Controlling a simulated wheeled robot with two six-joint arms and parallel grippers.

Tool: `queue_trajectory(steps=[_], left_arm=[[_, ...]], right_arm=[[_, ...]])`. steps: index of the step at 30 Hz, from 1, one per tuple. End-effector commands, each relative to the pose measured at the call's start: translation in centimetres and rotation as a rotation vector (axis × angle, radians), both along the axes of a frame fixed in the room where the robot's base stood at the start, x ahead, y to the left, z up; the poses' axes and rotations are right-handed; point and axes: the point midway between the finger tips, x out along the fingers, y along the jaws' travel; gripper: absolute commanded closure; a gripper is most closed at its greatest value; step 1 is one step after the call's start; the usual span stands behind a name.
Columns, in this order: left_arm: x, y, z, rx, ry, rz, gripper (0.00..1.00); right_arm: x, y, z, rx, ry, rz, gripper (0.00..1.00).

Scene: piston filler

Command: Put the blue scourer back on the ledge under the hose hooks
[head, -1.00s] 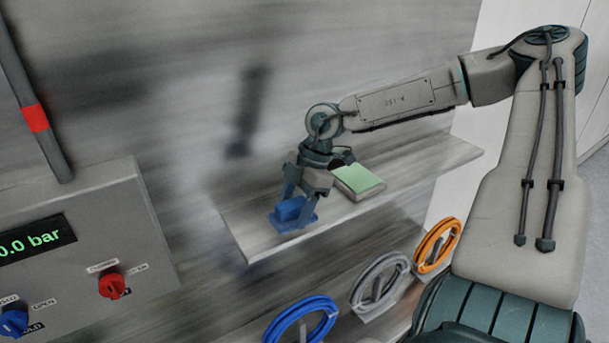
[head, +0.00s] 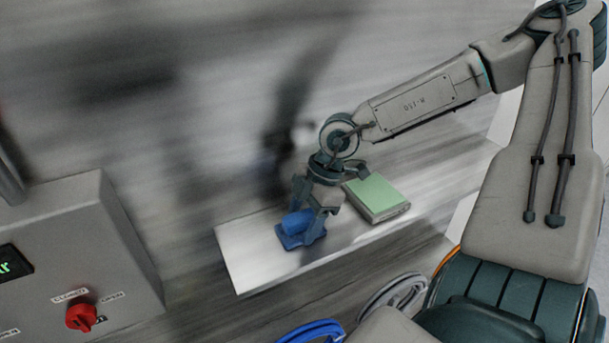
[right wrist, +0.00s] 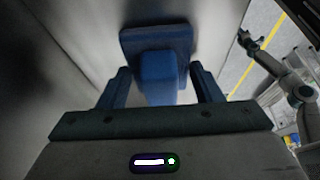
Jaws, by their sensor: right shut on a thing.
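The blue scourer (head: 295,229) has a flat blue pad and a raised block-shaped grip. My right gripper (head: 309,208) is shut on the scourer's grip from above. In the right wrist view the grip (right wrist: 160,70) stands between the two fingers, with the pad (right wrist: 157,38) beyond. What seems to be my left gripper (right wrist: 248,40) shows small at the right of that view, its jaws unclear.
A green-topped grey box (head: 378,196) lies on the ledge just right of my right gripper. Blue (head: 312,332) and grey (head: 395,292) hose coils hang below the ledge, partly cut off or covered. A control box with a red knob (head: 80,316) is at the left.

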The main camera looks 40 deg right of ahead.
Motion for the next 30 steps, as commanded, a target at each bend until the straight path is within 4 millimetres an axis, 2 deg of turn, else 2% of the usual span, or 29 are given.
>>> queue_trajectory(steps=[2,3,6,17,30], left_arm=[[0.5,-0.2,0.0,-0.002,-0.007,0.0,0.64],[0.7,-0.3,0.1,-0.003,-0.01,0.001,0.64],[1.0,-0.3,0.1,-0.004,-0.014,0.001,0.64],[0.7,0.3,0.1,0.003,-0.01,-0.002,0.64],[0.6,-0.1,0.3,-0.001,-0.008,0.0,0.64]], right_arm=[[0.0,-0.1,0.0,-0.003,0.001,0.0,0.66],[0.0,-0.1,-0.1,-0.003,0.002,0.0,0.38],[0.0,-0.1,-0.1,-0.003,0.002,0.0,0.2],[0.1,-0.2,0.2,0.0,-0.001,0.0,0.2],[-0.2,-1.3,3.2,0.005,-0.005,-0.003,0.2]])
